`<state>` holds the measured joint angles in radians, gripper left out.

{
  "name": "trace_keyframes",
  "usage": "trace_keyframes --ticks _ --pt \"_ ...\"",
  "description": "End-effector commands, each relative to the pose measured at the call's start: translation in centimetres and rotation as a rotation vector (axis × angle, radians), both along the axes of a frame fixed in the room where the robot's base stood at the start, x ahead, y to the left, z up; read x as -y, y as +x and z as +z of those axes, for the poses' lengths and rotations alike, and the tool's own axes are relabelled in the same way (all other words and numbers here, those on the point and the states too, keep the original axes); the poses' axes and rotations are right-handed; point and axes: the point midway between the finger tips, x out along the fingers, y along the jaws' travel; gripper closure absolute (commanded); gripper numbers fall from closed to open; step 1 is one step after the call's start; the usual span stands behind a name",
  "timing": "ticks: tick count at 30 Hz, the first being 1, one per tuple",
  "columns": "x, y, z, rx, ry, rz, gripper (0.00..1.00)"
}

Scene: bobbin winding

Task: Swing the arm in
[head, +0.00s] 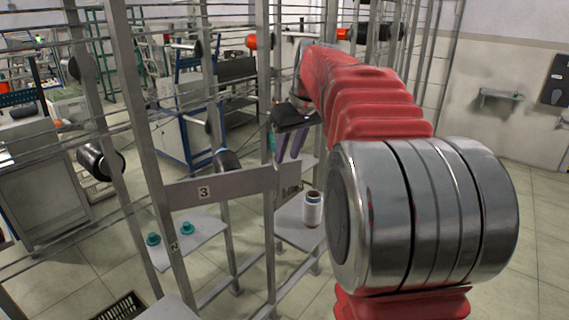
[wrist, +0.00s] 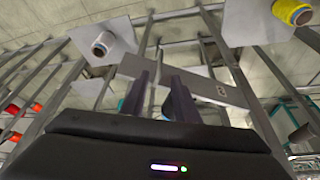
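My red-sleeved arm (head: 365,100) reaches forward over the right half of the head view and into the metal rack (head: 265,120). My gripper (head: 287,157) points down beside the rack's uprights, behind the plate marked 3 (head: 235,186). A white bobbin (wrist: 103,45) on a shelf also shows upper left in the wrist view.
Rack uprights and thin rails stand close around my gripper. Another shelf (head: 200,238) holds two small teal pieces (head: 187,228). A dark spool (head: 100,160) sits on the left upright. A yellow bobbin (wrist: 292,12) shows upper right in the wrist view. Open floor lies at right.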

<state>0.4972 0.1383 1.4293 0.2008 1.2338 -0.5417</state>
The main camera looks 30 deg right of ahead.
Motion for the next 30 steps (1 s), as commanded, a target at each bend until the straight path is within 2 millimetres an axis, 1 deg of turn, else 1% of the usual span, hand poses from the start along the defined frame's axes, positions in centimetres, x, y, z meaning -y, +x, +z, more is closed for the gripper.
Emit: trace_keyframes --ticks 1,4,13,17,19,23,25,30 --pt "0.0 -0.2 0.5 0.001 -0.001 0.0 0.72" --pt "0.0 -0.5 1.1 0.0 -0.001 -0.001 0.72" --pt "0.0 -0.6 1.2 -0.001 0.0 -0.001 0.72" --pt "-0.2 -0.6 1.2 0.0 0.0 0.0 0.8" --pt "-0.7 -0.8 1.3 0.001 -0.001 0.0 0.85" --pt "-2.5 -1.9 1.3 0.003 -0.004 -0.002 0.95" --pt "-4.1 -2.7 1.2 0.006 -0.005 -0.003 0.99" --pt "-8.4 -5.6 0.4 0.012 -0.01 -0.011 1.0"
